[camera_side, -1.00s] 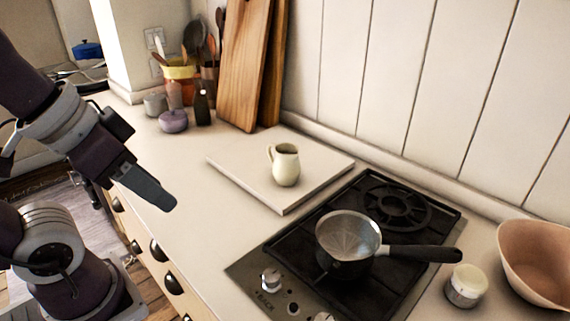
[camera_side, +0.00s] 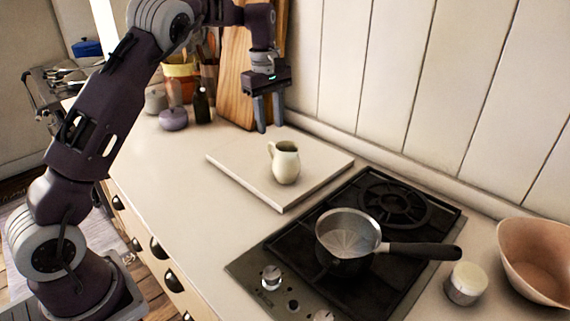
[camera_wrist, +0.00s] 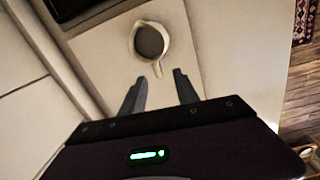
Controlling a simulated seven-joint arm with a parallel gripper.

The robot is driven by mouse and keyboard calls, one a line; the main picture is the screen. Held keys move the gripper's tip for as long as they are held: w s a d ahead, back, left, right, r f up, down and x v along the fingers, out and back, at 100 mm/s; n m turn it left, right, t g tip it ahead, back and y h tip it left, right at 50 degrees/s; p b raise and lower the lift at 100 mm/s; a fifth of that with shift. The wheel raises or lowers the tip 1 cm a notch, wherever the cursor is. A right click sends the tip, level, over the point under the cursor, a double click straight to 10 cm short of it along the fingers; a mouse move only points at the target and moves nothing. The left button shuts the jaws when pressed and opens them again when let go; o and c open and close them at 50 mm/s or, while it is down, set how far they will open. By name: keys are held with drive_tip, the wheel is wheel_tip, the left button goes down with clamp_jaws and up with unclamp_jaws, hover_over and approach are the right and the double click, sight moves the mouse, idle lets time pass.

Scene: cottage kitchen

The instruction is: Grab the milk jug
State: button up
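The milk jug (camera_side: 286,165) is a small cream pitcher standing upright on a pale board (camera_side: 232,172) on the counter. Its handle faces left in the side view. My gripper (camera_side: 269,128) points down above the back of the board, behind the jug and apart from it. Its two fingers are spread with nothing between them. In the wrist view the jug (camera_wrist: 150,40) shows from above, just beyond the open fingertips (camera_wrist: 166,80), with its handle towards them.
A saucepan (camera_side: 347,232) sits on the black hob (camera_side: 290,241) to the right. Wooden cutting boards (camera_side: 237,75) lean on the wall close to my gripper. A dark bottle (camera_side: 202,106) and a purple pot (camera_side: 173,119) stand left of them. The front counter is clear.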

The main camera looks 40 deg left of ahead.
sight(272, 154)
drive_tip(key=shift+n+g, duration=0.3)
drive_tip(key=shift+n, duration=0.1)
drive_tip(key=f, duration=0.1)
drive_tip(key=w+f, duration=0.1)
drive_tip(key=a+f, duration=0.1)
drive_tip(key=shift+w+f, duration=0.3)
drive_tip(key=f, duration=0.7)
drive_tip(key=shift+s, duration=0.3)
drive_tip(key=shift+r, duration=0.1)
clamp_jaws()
